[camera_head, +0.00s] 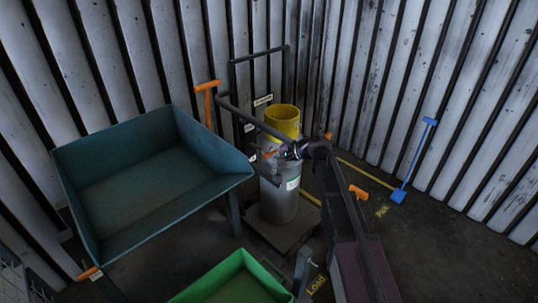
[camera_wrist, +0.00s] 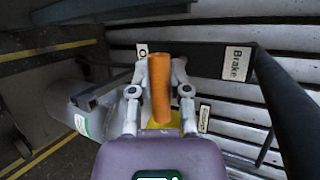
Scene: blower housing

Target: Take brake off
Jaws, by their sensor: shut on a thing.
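My gripper (camera_head: 282,152) is at the grey cylinder (camera_head: 278,200) with the yellow top (camera_head: 283,120), in the middle of the head view. In the wrist view my gripper (camera_wrist: 160,76) is shut on an upright orange handle (camera_wrist: 159,95), with one finger on each side. A small orange end of the handle (camera_head: 268,154) shows beside the fingers in the head view. A white label reading "Brake" (camera_wrist: 237,63) is on a dark bar to the right of the handle. The handle's mounting is hidden.
A teal tray (camera_head: 130,195) stands left, a green bin (camera_head: 235,280) in front. A black tubular frame (camera_head: 257,54) rises behind the cylinder. An orange T-handle (camera_head: 208,88) stands left of it. A blue tool (camera_head: 414,160) leans by the right wall.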

